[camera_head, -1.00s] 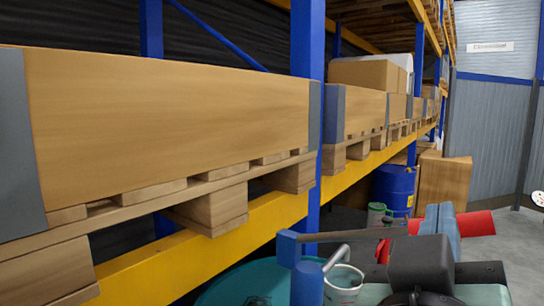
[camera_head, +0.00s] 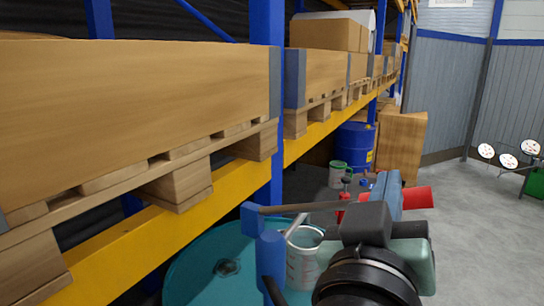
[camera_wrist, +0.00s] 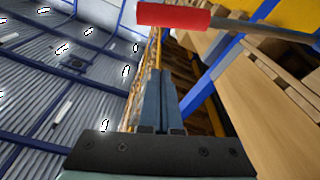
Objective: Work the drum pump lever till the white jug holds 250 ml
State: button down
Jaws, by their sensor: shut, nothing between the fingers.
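The teal drum (camera_head: 195,262) stands low in front, with a blue pump (camera_head: 271,262) on it. The pump's lever (camera_head: 315,209) runs right, nearly level, to a red handle (camera_head: 415,197). The white jug (camera_head: 303,262) with red marks stands under the pump's grey spout (camera_head: 296,224); its liquid level cannot be read. My gripper (camera_head: 384,183) is shut and empty, its fingers pointing up, overlapping the lever in the head view. In the wrist view the red handle (camera_wrist: 172,15) lies beyond the shut fingertips (camera_wrist: 160,75), not between them; contact cannot be told.
Pallet racking with a yellow beam (camera_head: 225,185) and a blue upright (camera_head: 267,90) runs close along the left. A blue drum (camera_head: 354,147), a green-and-white can (camera_head: 340,174) and a carton (camera_head: 402,147) stand behind. Round gauges (camera_head: 507,160) show at right.

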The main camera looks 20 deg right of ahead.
jog(key=p+x, duration=0.2)
jog(key=x, duration=0.5)
jog(key=shift+w+d+r, duration=0.25)
jog(key=shift+d, duration=0.05)
jog(key=shift+s+f, duration=0.2)
jog(key=shift+f, duration=0.4)
jog(key=shift+s+f, duration=0.2)
jog(key=shift+f, duration=0.35)
jog(key=shift+s+f+p, duration=0.35)
jog(key=shift+s+f, duration=0.1)
jog(key=shift+f, duration=0.4)
jog(key=shift+f, duration=0.1)
